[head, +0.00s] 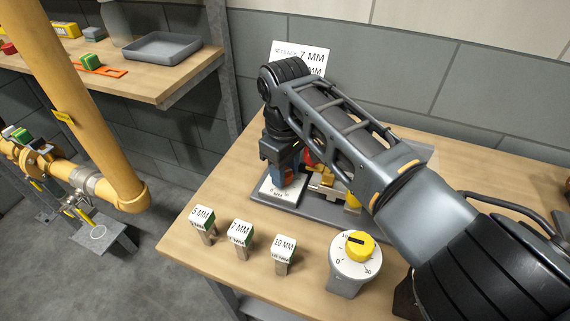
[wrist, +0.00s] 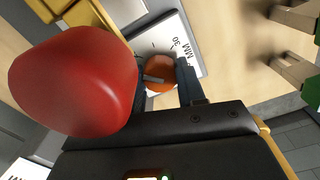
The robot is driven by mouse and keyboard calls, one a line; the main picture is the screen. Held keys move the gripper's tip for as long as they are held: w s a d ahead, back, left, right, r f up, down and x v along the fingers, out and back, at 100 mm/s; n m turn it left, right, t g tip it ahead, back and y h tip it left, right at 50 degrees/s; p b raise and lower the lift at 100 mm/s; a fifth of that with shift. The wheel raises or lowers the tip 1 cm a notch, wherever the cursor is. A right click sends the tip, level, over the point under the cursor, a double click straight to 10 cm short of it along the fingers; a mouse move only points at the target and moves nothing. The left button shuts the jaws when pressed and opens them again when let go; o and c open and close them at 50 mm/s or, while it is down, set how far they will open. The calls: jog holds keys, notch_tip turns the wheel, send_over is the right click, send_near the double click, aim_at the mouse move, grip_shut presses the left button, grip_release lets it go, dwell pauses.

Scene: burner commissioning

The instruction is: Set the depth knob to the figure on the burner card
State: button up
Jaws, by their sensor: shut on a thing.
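The orange depth knob (wrist: 160,74) sits on a white scale plate (wrist: 186,32) marked "30" and "MM" in the wrist view. A pale pointer bar shows on the knob, but I cannot read its setting. My gripper (wrist: 165,80) is shut on the knob, a dark finger on each side. In the head view my gripper (head: 283,168) points down over the white plate (head: 270,188) and mostly hides the knob. The burner card (head: 302,53) stands at the back; its upper line reads "SETBACK 7 MM". My arm covers most of its lower line, leaving "MM".
A large red rounded part (wrist: 75,80) stands close beside my gripper. Blocks marked 5 MM (head: 202,220), 7 MM (head: 240,235) and 10 MM (head: 284,250) stand along the bench front, near a dial with a yellow knob (head: 360,245). A shelf holds a grey tray (head: 160,48).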

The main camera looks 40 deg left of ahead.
jog(key=shift+r+m, duration=0.1)
jog(key=shift+m, duration=0.5)
jog(key=o, duration=0.8)
notch_tip(320, 180, up, 8)
jog(key=shift+f+b, duration=0.1)
jog(key=shift+b, duration=0.25)
